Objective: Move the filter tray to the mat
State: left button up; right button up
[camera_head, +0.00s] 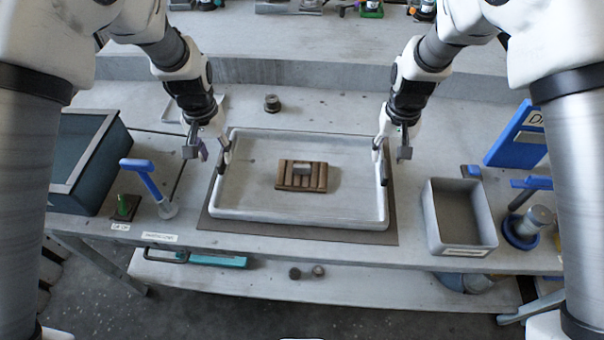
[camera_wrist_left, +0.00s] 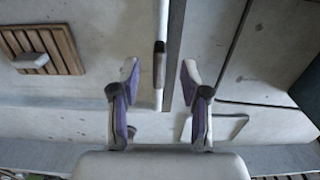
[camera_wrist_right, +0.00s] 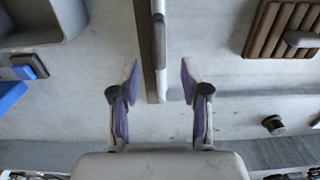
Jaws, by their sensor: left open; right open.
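The filter tray (camera_head: 300,216), a shallow pale grey rectangular tray, sits on a dark grey-brown mat (camera_head: 215,226) on the bench. The mat shows around the tray's front and sides. A slatted brown block (camera_head: 320,178) with a small grey handle lies inside the tray. My left gripper (camera_head: 214,150) is open at the tray's left wall. In the left wrist view its fingers (camera_wrist_left: 159,68) stand on either side of the wall, apart from it. My right gripper (camera_head: 391,152) is open at the right wall, which runs between its fingers (camera_wrist_right: 159,68) in the right wrist view.
A dark bin (camera_head: 100,165) and a blue-handled tool (camera_head: 150,180) stand left of the tray. A grey open box (camera_head: 460,220) stands to the right, with blue items beyond it. A small dark knob (camera_head: 272,103) sits behind the tray. A raised ledge runs along the back.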

aim_at(218, 163)
pick_arm(q)
notch_tip(218, 163, down, 7)
jog(key=shift+w, duration=0.15)
pick_arm(e)
notch_tip(218, 163, down, 7)
jog(key=shift+w+f, duration=0.1)
pick_arm(q)
jog(key=shift+s, duration=0.2)
pick_arm(e)
jog(key=shift+s, duration=0.2)
pick_arm(q)
grip_shut()
pick_arm(e)
grip_shut()
pick_arm(q)
jog(key=shift+w, duration=0.1)
pick_arm(e)
jog(key=shift+w, duration=0.1)
